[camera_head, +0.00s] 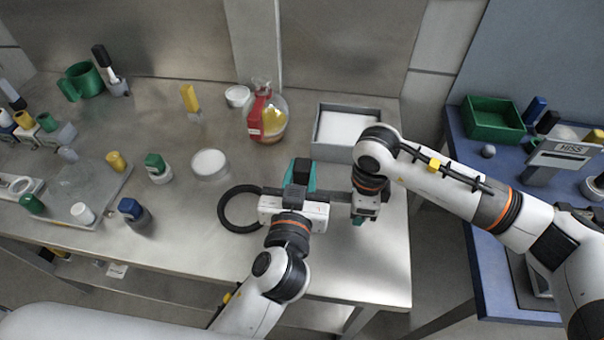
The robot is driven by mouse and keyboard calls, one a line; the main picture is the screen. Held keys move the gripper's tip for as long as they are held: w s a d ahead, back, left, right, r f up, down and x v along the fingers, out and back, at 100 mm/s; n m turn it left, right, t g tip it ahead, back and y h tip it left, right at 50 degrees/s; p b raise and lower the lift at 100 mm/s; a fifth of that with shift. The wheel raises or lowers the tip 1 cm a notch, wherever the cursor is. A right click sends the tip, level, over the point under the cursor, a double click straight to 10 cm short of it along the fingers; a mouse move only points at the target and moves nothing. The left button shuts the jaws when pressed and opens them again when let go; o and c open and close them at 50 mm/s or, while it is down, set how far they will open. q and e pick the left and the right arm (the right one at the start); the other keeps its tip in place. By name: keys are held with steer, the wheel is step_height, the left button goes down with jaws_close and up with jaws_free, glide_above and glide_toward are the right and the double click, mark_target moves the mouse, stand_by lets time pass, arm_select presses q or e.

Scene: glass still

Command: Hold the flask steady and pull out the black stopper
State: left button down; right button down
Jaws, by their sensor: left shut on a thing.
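A round glass flask (273,118) with amber liquid and a red label stands at the back middle of the steel table, apart from both grippers. Its neck looks clear, and I see no black stopper there. My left gripper (302,173) is over the table's front right, its teal fingers shut on a blocky black thing (301,166). I cannot tell whether this is the stopper. My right gripper (360,216) points down just right of the left one. Its fingers are mostly hidden, so its opening does not show.
A black ring (226,208) lies left of my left gripper. A grey tray with a white inside (324,148) stands behind the grippers. A white dish (210,163), capped bottles and a green mug (83,80) are to the left. A blue bench with a green bin (492,121) is at right.

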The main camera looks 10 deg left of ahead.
mark_target(301, 167)
arm_select(q)
steer(key=shift+r, duration=0.6)
steer(key=shift+r, duration=1.25)
arm_select(e)
steer(key=shift+f, duration=0.1)
arm_select(q)
step_height(301, 167, up, 8)
steer(key=shift+r, duration=0.25)
stand_by(0.4)
arm_select(e)
steer(key=c, duration=1)
jaws_free()
